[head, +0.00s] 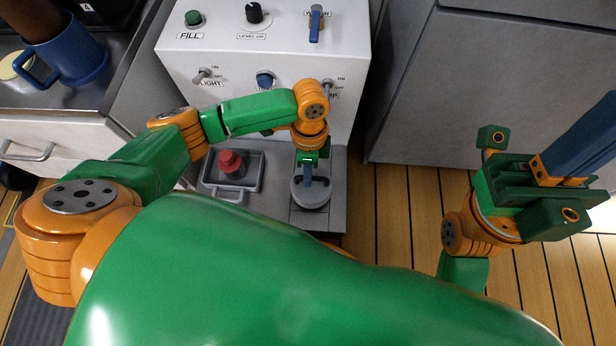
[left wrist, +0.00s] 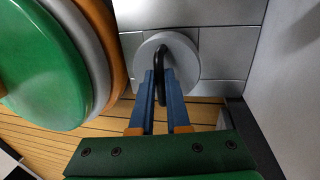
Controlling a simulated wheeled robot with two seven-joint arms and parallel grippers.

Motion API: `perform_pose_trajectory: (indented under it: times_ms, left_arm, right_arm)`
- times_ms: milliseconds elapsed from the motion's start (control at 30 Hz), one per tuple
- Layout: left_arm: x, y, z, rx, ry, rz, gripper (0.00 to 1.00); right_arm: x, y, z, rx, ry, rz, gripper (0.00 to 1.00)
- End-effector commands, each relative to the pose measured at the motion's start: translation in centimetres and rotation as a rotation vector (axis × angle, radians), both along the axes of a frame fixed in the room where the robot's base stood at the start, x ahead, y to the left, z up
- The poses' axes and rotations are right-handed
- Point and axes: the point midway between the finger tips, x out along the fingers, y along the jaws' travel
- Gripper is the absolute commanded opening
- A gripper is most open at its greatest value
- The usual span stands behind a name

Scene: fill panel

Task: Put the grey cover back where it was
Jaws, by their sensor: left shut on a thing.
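The grey cover (head: 311,194) is a round disc with a black handle, over the grey ledge at the foot of the white panel. My left gripper (head: 308,175) is above it with the fingers pointing down. In the left wrist view the cover (left wrist: 184,67) lies in front of the blue fingertips of the left gripper (left wrist: 161,78), which are shut on its black handle (left wrist: 163,50). I cannot tell whether the cover touches the ledge or is just above it; what lies under it is hidden. My right gripper (head: 584,137) is at the right, away from the panel.
Beside the cover, a grey tray (head: 256,170) holds a red-topped item (head: 231,161). The white panel (head: 215,120) bears knobs and switches. A blue mug (head: 80,62) stands on the counter at the left. A grey cabinet (head: 500,90) is at the right, with clear wooden floor before it.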

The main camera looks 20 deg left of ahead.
Motion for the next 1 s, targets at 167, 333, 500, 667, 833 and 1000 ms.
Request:
perform_pose_trajectory:
  times_ms: [167,333,500,667,833,1000]
  left_arm:
    - [0.0,0.0,-0.2,-0.001,-0.001,-0.001,0.00]
    - [0.0,0.0,-0.4,0.000,0.001,0.000,0.00]
    - [-0.1,0.0,-0.9,0.000,0.001,-0.001,0.00]
    - [0.0,0.0,-1.4,-0.001,0.000,-0.001,0.00]
    - [0.0,0.0,-1.4,0.000,0.000,-0.001,0.41]
    - [0.0,0.0,-1.4,0.000,0.000,-0.001,0.44]
  right_arm:
    - [-0.1,-0.1,0.0,0.006,-0.014,0.003,0.00]
    - [-0.1,-0.1,0.0,0.005,-0.013,0.002,0.00]
    - [-0.1,-0.1,0.0,0.006,-0.014,0.003,0.00]
    - [-0.1,-0.1,0.0,0.006,-0.014,0.003,0.00]
    - [-0.1,-0.1,0.0,0.006,-0.015,0.004,0.00]
    - [-0.1,-0.1,0.0,0.006,-0.015,0.003,0.00]
